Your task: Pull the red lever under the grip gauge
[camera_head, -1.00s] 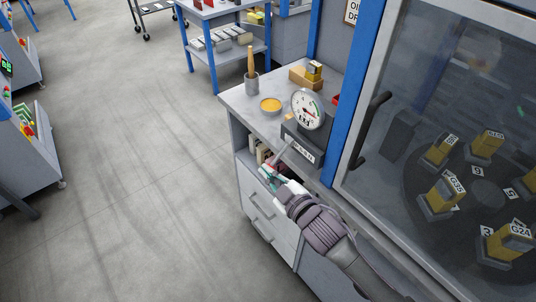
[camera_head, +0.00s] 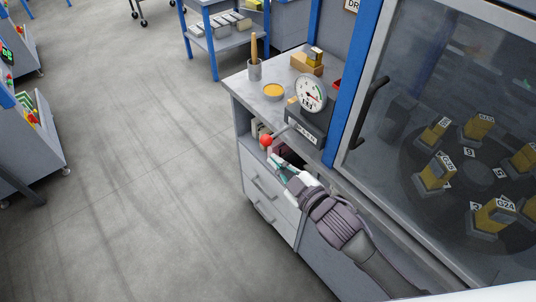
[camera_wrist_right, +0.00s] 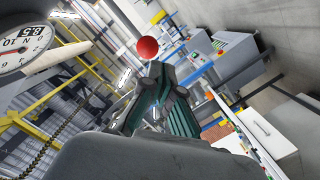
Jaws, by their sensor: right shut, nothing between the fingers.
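The grip gauge (camera_head: 310,94) is a round white dial on a dark base on the grey counter. A grey lever rod (camera_head: 285,131) reaches out from the base over the counter's front edge and ends in a red ball (camera_head: 266,140). My right gripper (camera_head: 273,160) is just below and in front of the ball, shut and empty. In the right wrist view the red ball (camera_wrist_right: 148,47) shows beyond the shut fingers (camera_wrist_right: 152,88), with nothing held. Part of the gauge dial (camera_wrist_right: 22,42) is at the left there, with digits like 8.5. My left gripper is out of view.
A yellow-filled dish (camera_head: 273,91), a cup with a wooden handle (camera_head: 254,69) and wooden blocks (camera_head: 307,63) stand on the counter. Below are an open shelf and drawers (camera_head: 266,186). A glass-fronted cabinet (camera_head: 400,90) stands right. The floor at left is clear.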

